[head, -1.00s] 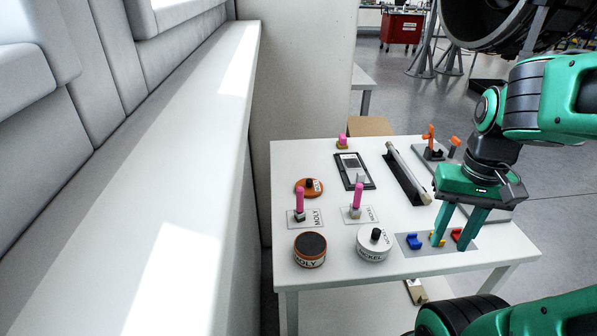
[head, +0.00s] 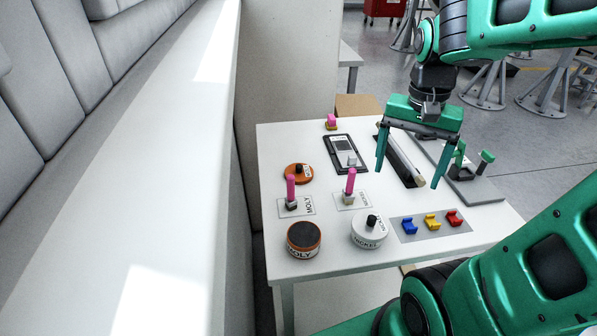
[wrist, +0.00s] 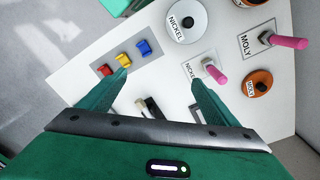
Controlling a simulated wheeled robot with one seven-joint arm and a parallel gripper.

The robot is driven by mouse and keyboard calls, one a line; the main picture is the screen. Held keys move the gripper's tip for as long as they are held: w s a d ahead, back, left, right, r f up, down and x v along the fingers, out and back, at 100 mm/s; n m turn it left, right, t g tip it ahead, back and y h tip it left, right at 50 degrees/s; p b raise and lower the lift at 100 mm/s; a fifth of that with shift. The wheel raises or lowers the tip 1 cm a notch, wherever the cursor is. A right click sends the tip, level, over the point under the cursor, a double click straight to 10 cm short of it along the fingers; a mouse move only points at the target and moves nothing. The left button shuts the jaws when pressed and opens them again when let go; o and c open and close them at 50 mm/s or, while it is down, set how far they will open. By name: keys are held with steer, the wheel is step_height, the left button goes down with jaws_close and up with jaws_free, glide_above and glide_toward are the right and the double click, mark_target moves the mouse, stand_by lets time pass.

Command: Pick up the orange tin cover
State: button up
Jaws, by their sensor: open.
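The orange tin cover (head: 293,178) is a flat orange disc with a black knob and a MOLY label. It lies on the left side of the white table, and in the wrist view (wrist: 264,91) it is at the right. The open orange MOLY tin (head: 304,252), dark inside, stands near the table's front left. My gripper (head: 408,178) is open and empty above the right part of the table, to the right of the cover and apart from it. It also shows in the wrist view (wrist: 158,78), its fingers spread.
Pink-handled tools stand on the MOLY card (head: 309,206) and the NICKEL card (head: 362,199), between cover and tins. The white NICKEL tin (head: 369,233) has a black knob. Blue, yellow and red clips sit on a grey plate (head: 408,236). A long wall ledge (head: 150,150) borders the left.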

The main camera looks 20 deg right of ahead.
steer(key=w+a+m, duration=0.4)
steer(key=w+a, duration=0.3)
steer(key=w, duration=0.6)
steer(key=m, duration=0.4)
glide_above(299, 165)
steer(key=f, duration=0.5)
steer(key=shift+d, duration=0.2)
steer(key=shift+a+f, duration=0.15)
steer(key=shift+f, duration=1.45)
steer(key=shift+a+f, duration=0.1)
steer(key=shift+f, duration=1.5)
steer(key=shift+c, duration=0.4)
steer(key=c, duration=1)
